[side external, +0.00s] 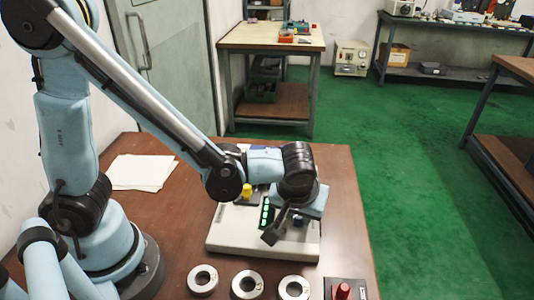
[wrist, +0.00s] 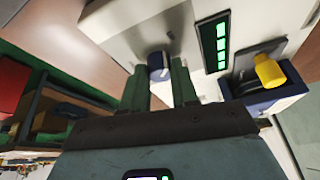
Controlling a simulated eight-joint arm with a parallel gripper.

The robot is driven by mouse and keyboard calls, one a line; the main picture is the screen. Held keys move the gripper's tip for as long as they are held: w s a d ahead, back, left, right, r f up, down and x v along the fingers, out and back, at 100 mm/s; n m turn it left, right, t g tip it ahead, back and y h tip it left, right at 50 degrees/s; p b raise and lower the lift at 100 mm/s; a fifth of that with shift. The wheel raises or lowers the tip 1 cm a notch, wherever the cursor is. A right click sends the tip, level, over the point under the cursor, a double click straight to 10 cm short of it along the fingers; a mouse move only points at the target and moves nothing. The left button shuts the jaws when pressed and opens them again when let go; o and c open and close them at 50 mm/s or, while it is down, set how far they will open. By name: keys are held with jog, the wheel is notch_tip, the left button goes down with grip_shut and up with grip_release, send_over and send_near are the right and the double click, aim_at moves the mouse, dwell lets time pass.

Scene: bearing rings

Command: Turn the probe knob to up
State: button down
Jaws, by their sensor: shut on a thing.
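The probe knob (wrist: 157,61) is a small dark blue knob with a pale grey mark, on the pale instrument box (wrist: 122,22). In the wrist view it sits between the two greenish fingers of my gripper (wrist: 158,75), which are shut on it. In the side view my gripper (side external: 292,214) points down over the right part of the box (side external: 233,240). The wrist and hand largely hide the knob there, and I cannot read its pointing direction.
A lit green display (side external: 266,213) and a yellow-topped part (side external: 247,190) stand left of my gripper. Three metal rings (side external: 202,279) lie in front of the box, with a red knob (side external: 343,290) at right. White papers (side external: 142,172) lie at left.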

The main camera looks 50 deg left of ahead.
jog(key=shift+n, duration=0.3)
dwell(0.4)
jog(key=c, duration=0.9)
grip_release()
jog(key=shift+o, duration=0.2)
jog(key=v, duration=1.2)
jog(key=shift+w, duration=0.15)
